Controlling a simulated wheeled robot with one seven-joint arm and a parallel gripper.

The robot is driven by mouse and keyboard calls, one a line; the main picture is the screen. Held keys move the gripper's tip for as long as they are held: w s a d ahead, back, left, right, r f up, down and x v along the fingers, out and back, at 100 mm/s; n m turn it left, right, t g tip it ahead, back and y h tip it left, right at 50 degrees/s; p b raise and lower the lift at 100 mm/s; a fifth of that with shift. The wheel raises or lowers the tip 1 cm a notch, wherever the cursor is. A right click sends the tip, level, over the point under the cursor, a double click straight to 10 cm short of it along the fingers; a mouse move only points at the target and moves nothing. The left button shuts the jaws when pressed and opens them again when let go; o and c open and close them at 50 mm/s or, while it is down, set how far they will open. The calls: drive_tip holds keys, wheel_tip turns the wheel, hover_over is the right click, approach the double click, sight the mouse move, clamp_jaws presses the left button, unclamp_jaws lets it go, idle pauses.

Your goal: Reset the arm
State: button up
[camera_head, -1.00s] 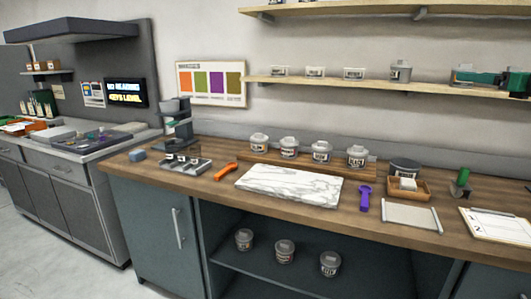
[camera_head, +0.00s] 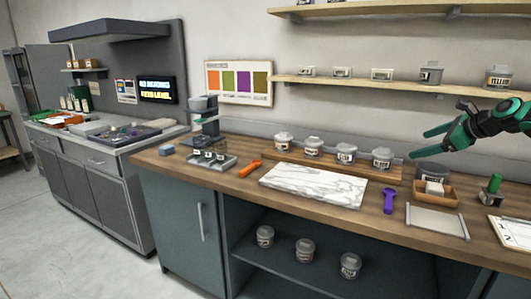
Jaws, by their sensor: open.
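My gripper (camera_head: 430,143) reaches in from the right edge in the head camera view, green and black, with its two fingers spread apart and nothing between them. It points left and shows above the right part of the wooden counter (camera_head: 232,183), in front of the wall. It overlaps the picture area just above the dark round tub (camera_head: 430,168) and right of the row of lidded jars (camera_head: 346,153). How far it is from them in depth I cannot tell.
A white marble slab (camera_head: 315,186) lies mid-counter, between an orange tool (camera_head: 249,169) and a purple tool (camera_head: 389,200). A small wooden box (camera_head: 450,191) and a pale tray (camera_head: 437,221) are at the right. Shelves (camera_head: 400,86) hang above. Open floor (camera_head: 60,230) lies at left.

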drive_tip(key=s+a+f+n+g+h, duration=0.1)
drive_tip(key=s+a+f+n+g, duration=0.1)
drive_tip(key=f, duration=0.3)
drive_tip(key=s+a+f+n+g, duration=0.2)
drive_tip(key=s+a+f+n, duration=0.1)
drive_tip(key=s+a+f, duration=0.1)
drive_tip(key=s+a+f+n+g+h, duration=0.1)
drive_tip(key=s+a+f+n+g, duration=0.1)
drive_tip(key=s+a+f+n, duration=0.1)
drive_tip(key=shift+s+a+f+g+h, duration=0.1)
drive_tip(key=shift+s+a+f, duration=0.15)
drive_tip(key=shift+f, duration=0.3)
drive_tip(key=shift+s+a+f+g+h, duration=0.1)
drive_tip(key=shift+s+a+f, duration=0.05)
drive_tip(key=shift+a+f, duration=0.35)
drive_tip(key=shift+s+a+f+g+h, duration=0.1)
drive_tip(key=shift+s+a+f, duration=0.1)
drive_tip(key=shift+f, duration=0.4)
drive_tip(key=s+a+n+g, duration=0.1)
drive_tip(key=s+n, duration=0.3)
drive_tip(key=s, duration=0.8)
drive_tip(key=s+a+n+g, duration=0.1)
drive_tip(key=s+a+n, duration=0.2)
drive_tip(key=s, duration=0.9)
drive_tip(key=s+a+f+n+g+h, duration=0.1)
drive_tip(key=s+n, duration=0.4)
drive_tip(key=s, duration=0.8)
drive_tip(key=shift+a+g, duration=0.4)
drive_tip(key=shift+g, duration=0.1)
drive_tip(key=shift+s+f, duration=0.1)
